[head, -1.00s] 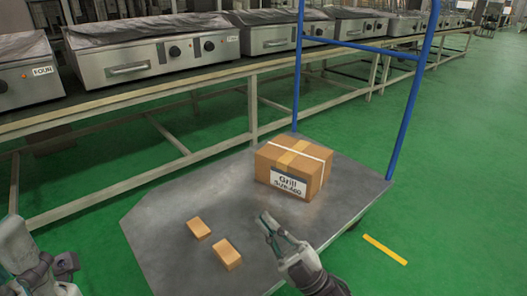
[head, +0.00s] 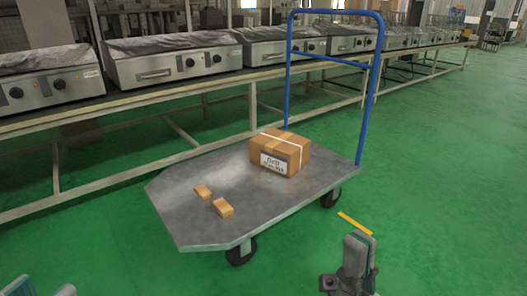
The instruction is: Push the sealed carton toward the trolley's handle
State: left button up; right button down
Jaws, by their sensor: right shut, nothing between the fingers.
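The sealed carton (head: 280,153) is a brown box with a white strap and a white label on its front. It sits upright on the grey deck of the trolley (head: 205,220), at the end near the blue handle (head: 367,95). A small gap of deck shows between carton and handle. My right gripper (head: 359,243) is shut and empty, over the green floor in front of the trolley, clear of the carton. My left gripper (head: 38,289) shows only partly at the bottom left corner, far from the carton; its fingers cannot be made out.
A long bench (head: 150,105) with several steel grills (head: 172,62) runs behind the trolley. Green floor is free at the right.

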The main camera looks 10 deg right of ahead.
aim_at(284, 154)
jog(key=z, duration=0.45)
jog(key=j+z, duration=0.15)
jog(key=z, duration=0.25)
jog(key=j+z, duration=0.1)
jog(key=z, duration=0.35)
jog(key=i+j, duration=0.2)
jog(key=j, duration=0.4)
jog(key=i+j, duration=0.25)
jog(key=j, duration=0.4)
jog(key=i+j, duration=0.2)
jog(key=j, duration=0.4)
jog(key=i+j, duration=0.2)
jog(key=j, duration=0.45)
jog(key=i+j, duration=0.25)
jog(key=j, duration=0.35)
jog(key=i+j, duration=0.2)
jog(key=j, duration=0.4)
jog(key=i+j, duration=0.2)
jog(key=j, duration=0.45)
jog(key=i+j, duration=0.2)
jog(key=j, duration=0.4)
